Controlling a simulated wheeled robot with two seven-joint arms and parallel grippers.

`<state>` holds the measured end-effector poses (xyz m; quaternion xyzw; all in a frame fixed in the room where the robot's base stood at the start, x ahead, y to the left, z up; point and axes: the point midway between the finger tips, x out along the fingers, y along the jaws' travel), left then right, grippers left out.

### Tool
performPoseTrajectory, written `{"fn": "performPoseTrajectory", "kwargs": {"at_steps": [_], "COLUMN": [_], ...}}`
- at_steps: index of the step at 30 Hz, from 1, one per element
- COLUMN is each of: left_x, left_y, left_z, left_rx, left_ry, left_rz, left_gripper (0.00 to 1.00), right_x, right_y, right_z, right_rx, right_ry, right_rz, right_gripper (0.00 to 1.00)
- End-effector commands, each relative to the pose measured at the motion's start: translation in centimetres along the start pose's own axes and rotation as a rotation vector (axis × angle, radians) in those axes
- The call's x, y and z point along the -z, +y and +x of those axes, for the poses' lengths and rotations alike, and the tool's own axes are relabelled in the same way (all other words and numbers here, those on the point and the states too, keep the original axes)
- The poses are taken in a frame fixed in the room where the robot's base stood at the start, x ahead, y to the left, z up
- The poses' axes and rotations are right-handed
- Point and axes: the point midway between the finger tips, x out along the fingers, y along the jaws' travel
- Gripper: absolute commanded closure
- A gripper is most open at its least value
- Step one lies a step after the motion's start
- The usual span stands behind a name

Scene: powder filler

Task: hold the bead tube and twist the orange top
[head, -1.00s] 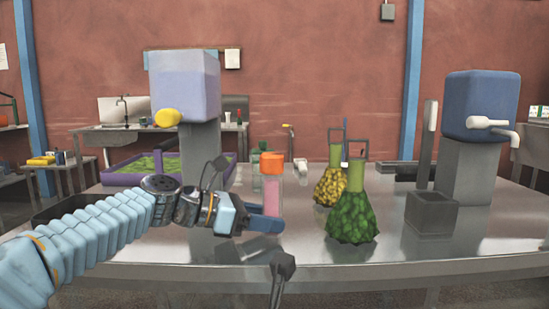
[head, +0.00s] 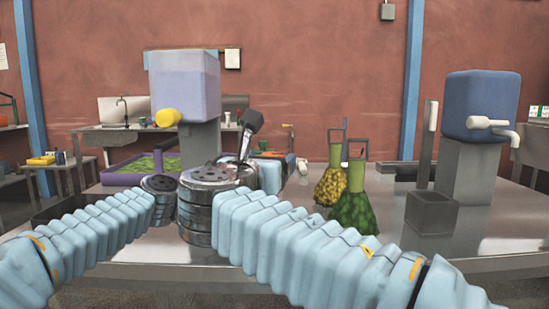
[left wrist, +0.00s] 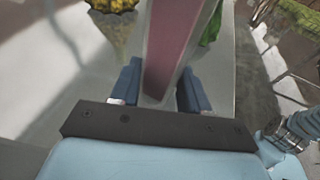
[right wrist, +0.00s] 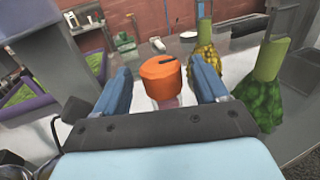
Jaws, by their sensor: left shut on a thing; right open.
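The bead tube (left wrist: 172,50), with pink contents, stands between the fingers of my left gripper (left wrist: 156,88), which is shut on it. Its orange top (right wrist: 161,78) shows in the right wrist view, between the two blue fingers of my right gripper (right wrist: 164,90). The right gripper is open around the top, with a gap visible on both sides. In the head view my right arm covers the tube, the top and the left gripper's fingers.
A yellow-filled flask (head: 331,185) and a green-filled flask (head: 355,212) stand right of my grippers. A dispenser with a yellow knob (head: 168,118) is behind left. A blue-topped dispenser (head: 481,105) and grey box (head: 431,213) stand at the right.

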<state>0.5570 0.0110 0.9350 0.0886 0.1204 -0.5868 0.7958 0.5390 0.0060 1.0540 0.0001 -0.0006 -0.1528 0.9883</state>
Motion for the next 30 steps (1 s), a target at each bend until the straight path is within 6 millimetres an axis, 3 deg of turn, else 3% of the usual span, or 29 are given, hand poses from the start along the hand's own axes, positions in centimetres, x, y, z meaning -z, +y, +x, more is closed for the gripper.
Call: {"fn": "performPoseTrajectory", "kwargs": {"at_steps": [3,7,18,27,30], "left_x": [0.0,0.0,0.0,0.0,0.0], "left_y": [0.0,0.0,0.0,0.0,0.0], "left_z": [0.0,0.0,0.0,0.0,0.0], "left_rx": [0.000,0.000,0.000,0.000,0.000], "left_ry": [0.000,0.000,0.000,0.000,0.000], "left_rz": [0.000,0.000,0.000,0.000,0.000], "left_gripper": [0.72,0.72,0.72,0.72,0.72], "right_x": [0.0,0.0,0.1,0.1,0.1], "right_y": [-0.1,0.0,0.0,0.0,0.0], "right_z": [2.1,3.5,4.1,4.1,4.1], "right_rx": [0.003,0.001,0.000,-0.001,-0.001], "right_ry": [0.000,0.000,0.001,0.001,0.001], "right_rz": [0.000,0.000,0.000,0.000,0.000], "right_gripper": [0.27,0.27,0.29,0.75,0.79]}}
